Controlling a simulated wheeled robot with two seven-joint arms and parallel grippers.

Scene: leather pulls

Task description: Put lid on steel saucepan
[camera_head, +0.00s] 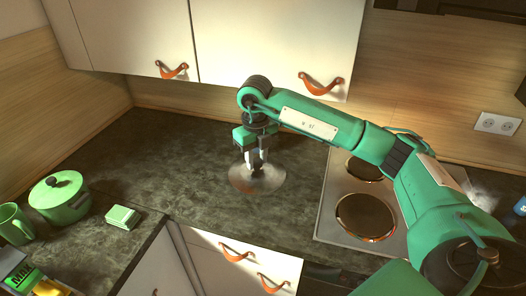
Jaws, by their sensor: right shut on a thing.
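My right gripper (256,164) points down over the dark counter, left of the hob. It is shut on a round, shiny lid (240,181), holding it near the top middle; the fingers hide its knob. I cannot tell whether the lid touches the counter. I cannot make out the steel saucepan for sure. A bright, pale patch shows behind my right arm at the far right, too hidden to name. My left gripper is not in view.
A hob (334,213) with dark round plates lies right of the lid, partly under my right arm. A green lidded pot (60,204), a green mug (14,226) and a small green box (122,217) stand at left. Cupboards with leather pulls (320,85) hang above. The middle counter is clear.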

